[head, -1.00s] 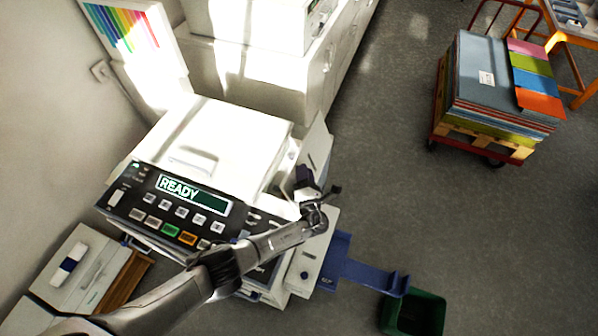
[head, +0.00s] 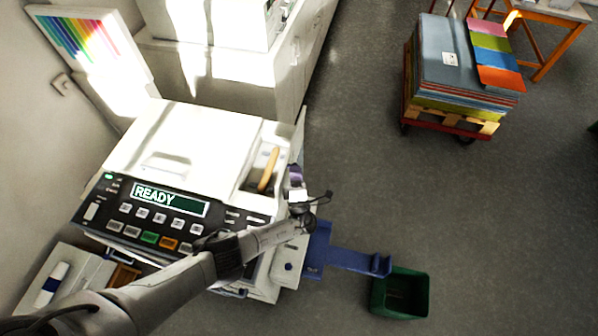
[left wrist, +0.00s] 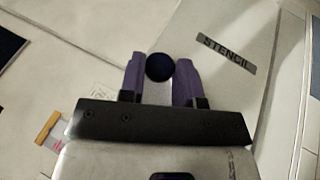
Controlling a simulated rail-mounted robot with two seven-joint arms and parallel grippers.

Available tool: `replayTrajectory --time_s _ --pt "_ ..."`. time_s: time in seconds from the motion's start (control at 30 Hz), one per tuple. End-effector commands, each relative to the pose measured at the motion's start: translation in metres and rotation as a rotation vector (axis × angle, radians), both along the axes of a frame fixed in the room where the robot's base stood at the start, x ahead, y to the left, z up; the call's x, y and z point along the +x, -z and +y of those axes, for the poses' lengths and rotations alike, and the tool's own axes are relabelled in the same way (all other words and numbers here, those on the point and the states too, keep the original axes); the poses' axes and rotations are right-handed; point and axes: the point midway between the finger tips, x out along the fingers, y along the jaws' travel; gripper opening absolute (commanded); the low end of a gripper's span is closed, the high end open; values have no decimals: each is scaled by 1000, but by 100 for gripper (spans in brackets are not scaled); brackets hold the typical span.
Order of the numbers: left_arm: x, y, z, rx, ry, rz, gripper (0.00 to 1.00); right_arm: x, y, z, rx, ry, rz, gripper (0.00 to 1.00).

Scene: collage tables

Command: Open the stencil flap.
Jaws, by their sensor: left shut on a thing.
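The printer (head: 185,150) stands at the left in the head view, its display reading READY. Its stencil flap (head: 300,132) shows almost edge-on at the printer's right side, standing up, with an opening beside it where an orange-tan bar (head: 268,170) shows. In the left wrist view the flap (left wrist: 225,85) is a pale grey panel labelled STENCIL. My left gripper (head: 295,173), with purple fingers, is at the flap; in the left wrist view the gripper (left wrist: 159,70) is shut on a dark round knob (left wrist: 159,66). My right gripper is not in view.
A blue tray (head: 345,259) sticks out from the printer's right side, beside a green bin (head: 400,293) on the floor. A cart with stacked coloured sheets (head: 445,60) stands at upper right. White cabinets (head: 275,85) are behind the printer. The floor between is clear.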

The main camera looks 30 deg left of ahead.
Motion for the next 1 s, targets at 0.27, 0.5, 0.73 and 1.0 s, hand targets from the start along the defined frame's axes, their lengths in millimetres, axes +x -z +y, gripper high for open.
replayTrajectory --time_s 0.27,0.5,0.73,1.0 --pt "0 -1 -1 1 1 -2 0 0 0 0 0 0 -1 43" --pt "0 -1 0 0 0 -1 40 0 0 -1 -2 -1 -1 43" --pt "-4 3 -3 -1 1 0 40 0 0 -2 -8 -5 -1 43" --pt "-39 21 -28 -2 3 1 40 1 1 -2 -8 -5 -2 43"
